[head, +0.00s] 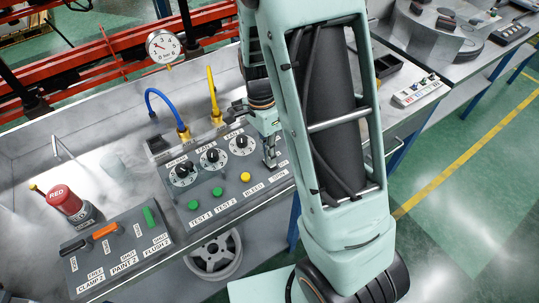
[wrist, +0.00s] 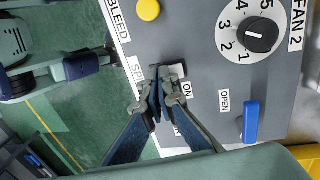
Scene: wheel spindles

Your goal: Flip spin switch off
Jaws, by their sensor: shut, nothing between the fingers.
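The spin switch is on the grey control panel (head: 228,195), at its right end in the head view. In the wrist view the SPIN label (wrist: 137,70) and the ON label (wrist: 187,89) show on either side of my fingertips. The switch lever is mostly hidden behind the fingers, so I cannot tell its position. My gripper (wrist: 157,92) is shut and empty, with its tips right at the switch; I cannot tell if they touch it. In the head view my gripper (head: 270,161) is over the panel's right end.
The wrist view shows a yellow BLEED button (wrist: 148,9), a FAN 2 dial (wrist: 260,36) and a blue lever (wrist: 251,122) nearby. The head view shows green buttons (head: 217,191), a gauge (head: 163,46), a blue hose (head: 162,99) and a second switch panel (head: 117,252) at left.

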